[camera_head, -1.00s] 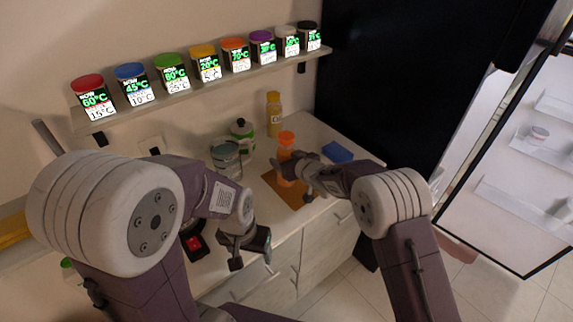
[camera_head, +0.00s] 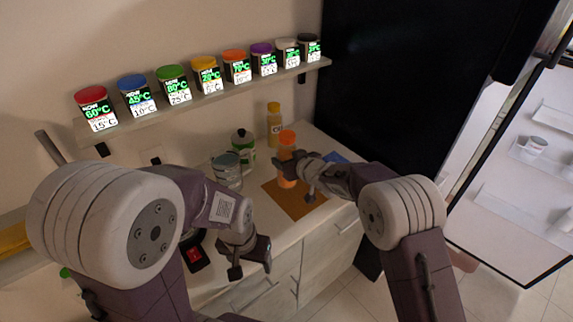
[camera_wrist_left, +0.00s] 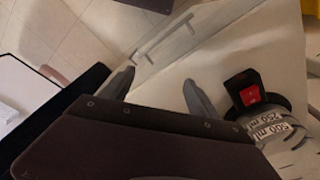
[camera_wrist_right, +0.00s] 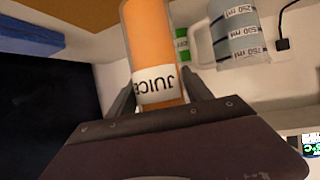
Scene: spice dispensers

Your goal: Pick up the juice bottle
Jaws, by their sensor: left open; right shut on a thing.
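The juice bottle is orange with an orange cap and stands upright in the head view (camera_head: 287,139). My right gripper (camera_head: 293,174) is shut on its body. In the right wrist view the bottle (camera_wrist_right: 150,45), with its white JUICE label, sits between the two fingers (camera_wrist_right: 163,92). The bottle's base is over the brown mat (camera_head: 291,205); I cannot tell whether it touches the mat. My left gripper (camera_head: 247,255) is open and empty near the counter's front edge, away from the bottle. It also shows in the left wrist view (camera_wrist_left: 158,90).
A measuring jug (camera_head: 227,172), a green-and-white bottle (camera_head: 243,147) and a yellow bottle (camera_head: 274,122) stand behind and left. A blue block (camera_head: 338,157) is partly hidden by my right gripper. The shelf (camera_head: 105,138) holds several spice jars.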

